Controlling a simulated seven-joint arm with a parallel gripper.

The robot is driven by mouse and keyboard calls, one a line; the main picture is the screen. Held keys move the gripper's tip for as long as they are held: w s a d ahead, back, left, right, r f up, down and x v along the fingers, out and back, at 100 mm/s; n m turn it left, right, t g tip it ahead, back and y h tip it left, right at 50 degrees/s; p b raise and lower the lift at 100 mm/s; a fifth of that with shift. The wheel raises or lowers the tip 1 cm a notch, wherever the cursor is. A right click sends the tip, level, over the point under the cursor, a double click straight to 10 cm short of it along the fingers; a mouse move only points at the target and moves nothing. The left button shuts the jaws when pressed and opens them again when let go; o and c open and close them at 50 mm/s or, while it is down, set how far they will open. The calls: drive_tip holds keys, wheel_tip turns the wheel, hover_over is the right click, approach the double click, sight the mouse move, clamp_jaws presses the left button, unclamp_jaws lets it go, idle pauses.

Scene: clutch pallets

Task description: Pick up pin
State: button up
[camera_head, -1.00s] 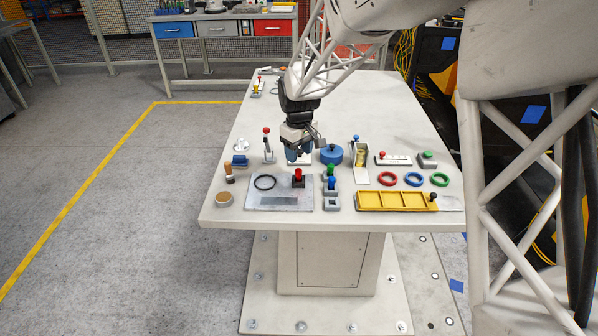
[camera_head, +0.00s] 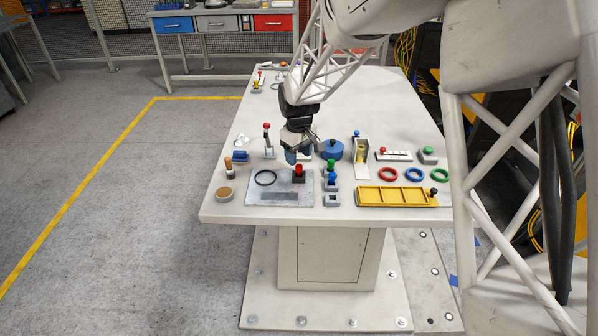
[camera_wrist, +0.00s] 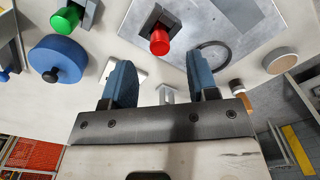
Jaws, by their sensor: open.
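A red-headed pin (camera_head: 298,170) stands upright in a dark block on the grey metal plate (camera_head: 272,197). In the wrist view the red pin (camera_wrist: 159,42) shows beyond the fingertips, apart from them. A green-headed pin (camera_head: 331,165) and a blue-headed pin (camera_head: 331,180) stand just right of the plate; the frames do not tell which one the task means. My gripper (camera_head: 297,160) points down just behind the red pin, above the table. In the wrist view its blue fingers (camera_wrist: 162,78) are spread wide with nothing held between them.
A blue round lid (camera_head: 332,149) with a dark knob is close to the right of my gripper. A black ring (camera_head: 265,178) lies on the plate. A yellow tray (camera_head: 390,196) and red, blue and green rings are to the right. A red-topped lever (camera_head: 267,140) stands to the left.

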sight(299, 166)
drive_tip(key=shift+f, duration=2.6)
clamp_jaws()
drive_tip(key=shift+r, duration=0.2)
drive_tip(key=shift+r, duration=0.55)
wheel_tip(299, 166, up, 2)
drive_tip(key=s+d, duration=0.2)
drive_tip(key=s, duration=0.5)
drive_tip(key=s+d+r, duration=0.1)
drive_tip(key=s+d, duration=0.1)
drive_tip(key=s, duration=0.6)
drive_tip(key=shift+s+d+r, duration=0.25)
drive_tip(key=shift+d, duration=0.05)
